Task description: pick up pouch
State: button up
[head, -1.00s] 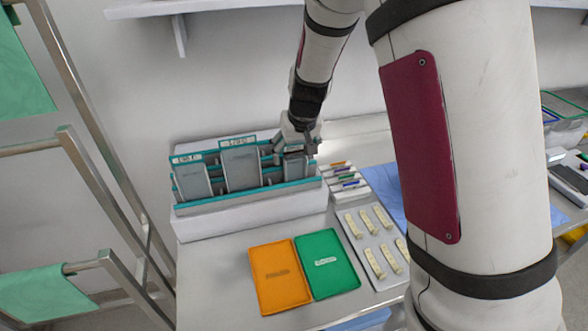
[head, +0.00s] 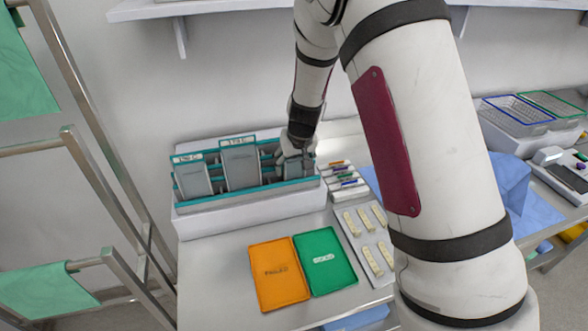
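Grey pouches stand upright in a white rack with teal rails. One pouch (head: 193,180) is at the left and a taller one (head: 241,168) is in the middle, each with a labelled header at its top. A third grey pouch (head: 292,168) is in the right part of the rack (head: 250,212), its top covered by my gripper. My gripper (head: 295,158) points down over this right pouch, with its fingers at the pouch's upper part. The fingers are small and partly hidden, so I cannot tell whether they are closed on it.
An orange tray (head: 279,274) and a green tray (head: 324,262) lie in front of the rack. Right of them is a tray of beige pieces (head: 372,240), with a small holder of coloured items (head: 343,178) behind. Blue cloth (head: 512,185) and wire baskets (head: 520,115) are farther right.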

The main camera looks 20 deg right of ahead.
jog(key=c, duration=0.4)
jog(key=shift+r, duration=0.1)
